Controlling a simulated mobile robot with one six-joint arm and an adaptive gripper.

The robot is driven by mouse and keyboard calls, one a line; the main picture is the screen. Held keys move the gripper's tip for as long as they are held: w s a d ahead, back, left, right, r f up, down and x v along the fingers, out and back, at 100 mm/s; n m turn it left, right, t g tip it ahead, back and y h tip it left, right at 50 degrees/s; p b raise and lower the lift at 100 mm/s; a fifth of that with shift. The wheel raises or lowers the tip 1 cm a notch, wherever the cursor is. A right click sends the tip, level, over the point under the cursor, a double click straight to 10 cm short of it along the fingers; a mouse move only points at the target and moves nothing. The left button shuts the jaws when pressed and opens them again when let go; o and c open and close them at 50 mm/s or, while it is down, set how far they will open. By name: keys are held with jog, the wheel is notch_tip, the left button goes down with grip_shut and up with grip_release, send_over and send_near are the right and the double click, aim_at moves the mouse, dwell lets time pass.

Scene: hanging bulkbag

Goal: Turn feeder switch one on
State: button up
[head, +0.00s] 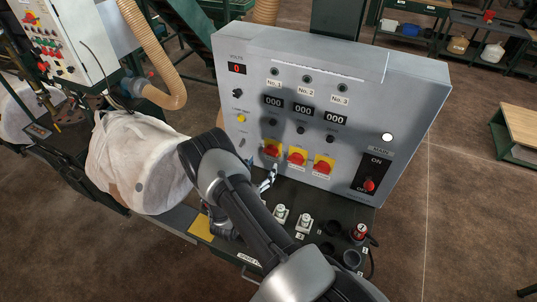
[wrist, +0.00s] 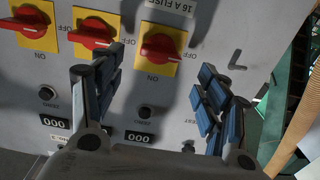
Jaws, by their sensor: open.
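The grey control panel (head: 300,80) carries a row of three red rotary switches on yellow plates. Feeder switch one (head: 272,150) is the leftmost in the head view, below the No. 1 display. In the wrist view my gripper (wrist: 160,65) is open, with blue-padded fingers to either side of the switch's lower part. No contact is visible. My arm hides part of the panel's lower left.
The second switch (head: 297,157) and third switch (head: 323,166) sit close to the right. A main switch (head: 368,184) is at the panel's lower right. A white bulk bag (head: 130,160) is left.

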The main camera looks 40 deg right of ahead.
aim_at(269, 154)
jog(key=x, duration=0.6)
jog(key=shift+w+d, duration=0.2)
jog(key=shift+d, duration=0.15)
jog(key=shift+c, duration=0.5)
jog(key=c, duration=1)
